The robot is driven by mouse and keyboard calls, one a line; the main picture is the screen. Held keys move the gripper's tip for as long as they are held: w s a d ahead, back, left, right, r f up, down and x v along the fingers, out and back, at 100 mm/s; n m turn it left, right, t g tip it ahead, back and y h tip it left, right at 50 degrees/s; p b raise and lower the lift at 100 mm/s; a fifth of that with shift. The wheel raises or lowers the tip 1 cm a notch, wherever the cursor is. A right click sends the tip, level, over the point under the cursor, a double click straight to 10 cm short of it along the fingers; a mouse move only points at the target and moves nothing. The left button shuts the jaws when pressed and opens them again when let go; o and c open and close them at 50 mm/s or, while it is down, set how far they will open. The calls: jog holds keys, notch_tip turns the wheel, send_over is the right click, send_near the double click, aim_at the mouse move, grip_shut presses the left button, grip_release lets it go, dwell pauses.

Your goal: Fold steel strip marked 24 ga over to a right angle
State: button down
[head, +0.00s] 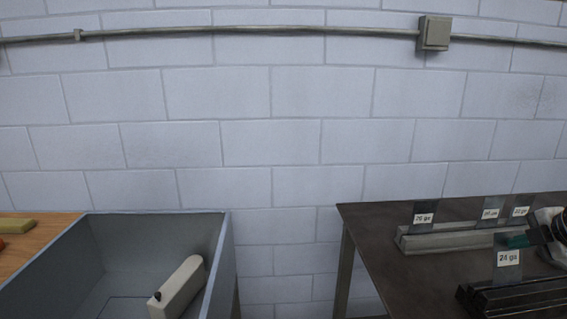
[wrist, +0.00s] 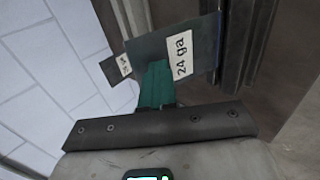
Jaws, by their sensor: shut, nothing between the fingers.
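The steel strip marked 24 ga (head: 508,271) stands about upright in a dark grooved bar (head: 520,297) at the front right of the dark table in the head view. The strip (wrist: 204,42) also shows in the wrist view, just beyond the fingertips, with its label facing the camera. My gripper (head: 516,241) has green fingertips and comes in from the right edge, close by the strip's top edge. In the wrist view my gripper (wrist: 156,80) is shut with nothing held, its fingers overlapping the strip's lower left edge. I cannot tell whether they touch it.
Behind it, a pale bar (head: 440,242) holds a strip marked 26 ga (head: 424,212). Two more labelled strips stand near the table's right. The dark table (head: 375,228) has bare room on its left. A grey bin (head: 150,240) holds a cream object (head: 180,288).

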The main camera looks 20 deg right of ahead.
aim_at(508, 238)
jog(key=shift+w+a+r, duration=0.2)
jog(key=shift+w+r, duration=0.05)
jog(key=shift+w, duration=0.15)
jog(key=shift+w+d+f, duration=0.1)
jog(key=shift+w+f, duration=0.3)
jog(key=shift+w, duration=0.1)
jog(key=shift+f, duration=0.15)
jog(key=shift+w+d+f+b, duration=0.2)
jog(key=shift+w+f+b, duration=0.25)
jog(key=shift+w, duration=0.1)
dwell(0.3)
jog(key=shift+w+d+f, duration=0.2)
jog(key=shift+w+d, duration=0.05)
jog(key=shift+w, duration=0.3)
jog(key=shift+w, duration=0.1)
